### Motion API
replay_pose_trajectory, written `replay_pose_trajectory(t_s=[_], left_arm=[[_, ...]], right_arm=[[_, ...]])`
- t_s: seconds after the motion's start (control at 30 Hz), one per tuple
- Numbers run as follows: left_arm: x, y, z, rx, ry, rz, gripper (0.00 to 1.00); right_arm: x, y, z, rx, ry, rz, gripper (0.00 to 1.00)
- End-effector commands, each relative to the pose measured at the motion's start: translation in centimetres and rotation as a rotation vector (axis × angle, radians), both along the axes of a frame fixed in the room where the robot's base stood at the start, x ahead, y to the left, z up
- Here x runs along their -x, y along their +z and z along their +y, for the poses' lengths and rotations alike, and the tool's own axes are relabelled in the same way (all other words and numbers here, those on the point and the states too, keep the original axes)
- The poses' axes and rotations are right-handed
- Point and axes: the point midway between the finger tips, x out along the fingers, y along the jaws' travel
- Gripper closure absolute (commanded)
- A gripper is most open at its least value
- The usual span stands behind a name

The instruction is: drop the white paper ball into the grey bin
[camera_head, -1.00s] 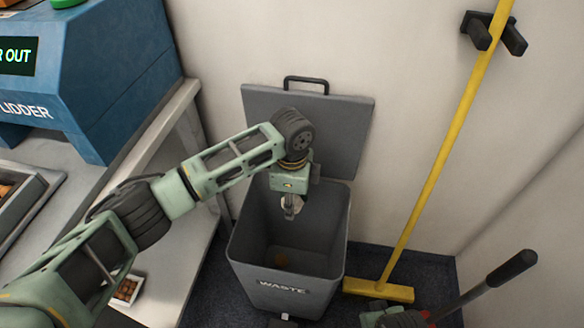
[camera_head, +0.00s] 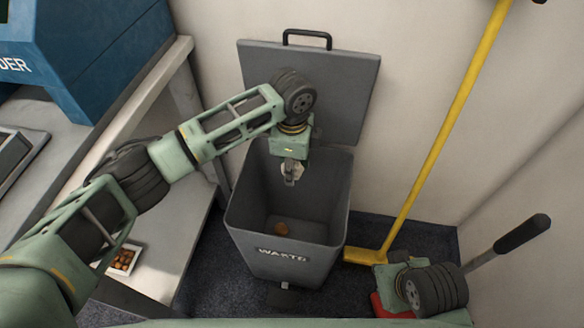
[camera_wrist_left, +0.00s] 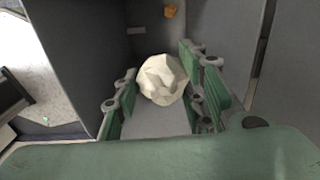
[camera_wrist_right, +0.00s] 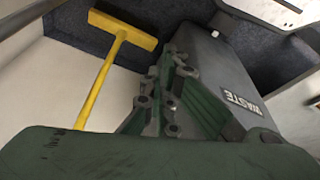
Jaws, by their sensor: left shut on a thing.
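The white paper ball (camera_wrist_left: 161,80) is crumpled and sits between the fingers of my left gripper (camera_wrist_left: 158,92). My left gripper (camera_head: 291,172) is shut on it and points down over the open mouth of the grey bin (camera_head: 277,262). The ball shows only as a small pale patch in the head view, partly covered by the fingers. The bin is marked WASTE and its lid (camera_head: 340,95) stands open against the wall. My right gripper (camera_wrist_right: 170,95) is shut and empty, its fingers together, near the bin's outside in the right wrist view.
A small brown thing (camera_head: 282,229) lies on the bin's floor. A yellow broom (camera_head: 440,130) leans on the wall right of the bin. A dark-handled tool (camera_head: 522,233) stands at the lower right. A bench with a small chestnut tray (camera_head: 134,259) is at left.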

Motion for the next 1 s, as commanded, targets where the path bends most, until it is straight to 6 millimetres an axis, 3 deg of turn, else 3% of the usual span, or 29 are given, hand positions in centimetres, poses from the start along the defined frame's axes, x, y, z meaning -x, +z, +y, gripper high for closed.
replay_pose_trajectory(t_s=[0.07, 0.7, 1.0], left_arm=[[0.0, -1.8, 0.0, -0.001, 0.0, -0.001, 0.72], [0.0, -2.6, 0.1, -0.001, 0.001, 0.0, 0.72], [0.0, -3.1, 0.1, -0.001, 0.0, 0.001, 0.72]], right_arm=[[0.5, -0.1, -0.1, 0.0, -0.001, -0.011, 1.0], [-8.2, 3.5, 2.6, -0.083, 0.031, -0.403, 1.0], [-11.0, 5.4, 3.6, -0.115, 0.041, -0.553, 1.0]])
